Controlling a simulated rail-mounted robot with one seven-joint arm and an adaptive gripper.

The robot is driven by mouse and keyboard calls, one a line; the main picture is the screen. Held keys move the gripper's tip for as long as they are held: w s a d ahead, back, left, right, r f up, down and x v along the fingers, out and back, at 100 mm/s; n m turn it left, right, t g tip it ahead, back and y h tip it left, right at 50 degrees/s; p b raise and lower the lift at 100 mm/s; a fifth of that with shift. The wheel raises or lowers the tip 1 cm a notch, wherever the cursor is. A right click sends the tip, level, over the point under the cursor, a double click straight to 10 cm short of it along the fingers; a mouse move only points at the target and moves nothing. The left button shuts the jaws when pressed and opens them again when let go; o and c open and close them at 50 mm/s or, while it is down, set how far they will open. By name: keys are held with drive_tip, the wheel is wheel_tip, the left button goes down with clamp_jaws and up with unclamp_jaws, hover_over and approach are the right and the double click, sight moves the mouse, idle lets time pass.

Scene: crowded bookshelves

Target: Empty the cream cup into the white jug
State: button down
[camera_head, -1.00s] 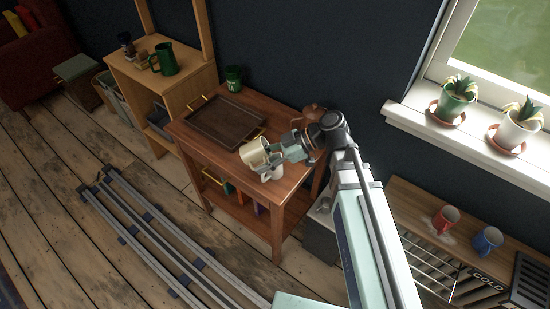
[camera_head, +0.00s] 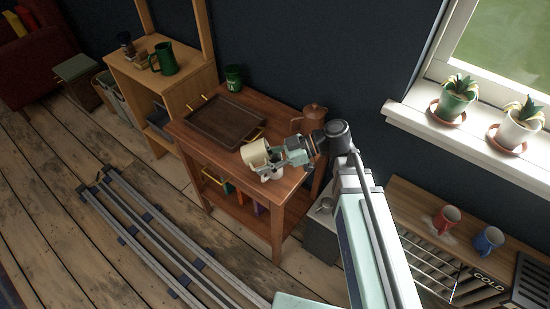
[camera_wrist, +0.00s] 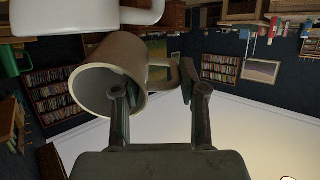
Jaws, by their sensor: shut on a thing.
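The cream cup (camera_head: 254,153) is in my gripper (camera_head: 274,154), above the right front part of the wooden cart. The cup is tipped well over onto its side. In the wrist view the cup (camera_wrist: 120,58) shows its open mouth toward the lower left. My gripper's fingers (camera_wrist: 156,88) are shut at its handle side. The white jug (camera_head: 270,175) stands on the cart top just below the cup, partly hidden by the cup and gripper. Part of the jug (camera_wrist: 80,14) shows at the top left of the wrist view. I cannot see any contents or flow.
A brown tray (camera_head: 203,138) with handles lies on the cart top (camera_head: 222,168). A green cup (camera_head: 233,78) stands at the back corner. A copper-coloured pot (camera_head: 312,116) stands behind my gripper. The cart's front edge is close to the jug.

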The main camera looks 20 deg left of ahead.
drive_tip(key=shift+w+d+r+g+y+p, duration=0.1)
drive_tip(key=shift+w+d+g+y+p, duration=0.15)
drive_tip(key=shift+d+g+y+p, duration=0.45)
drive_tip(key=shift+a+y+b, duration=0.15)
drive_tip(key=shift+y+b, duration=0.85)
drive_tip(key=shift+b, duration=1.2)
drive_tip(key=shift+r, duration=0.4)
drive_tip(key=shift+y, duration=0.3)
drive_tip(key=shift+r+g+b, duration=0.15)
drive_tip(key=shift+g+b, duration=0.15)
drive_tip(key=shift+b, duration=0.1)
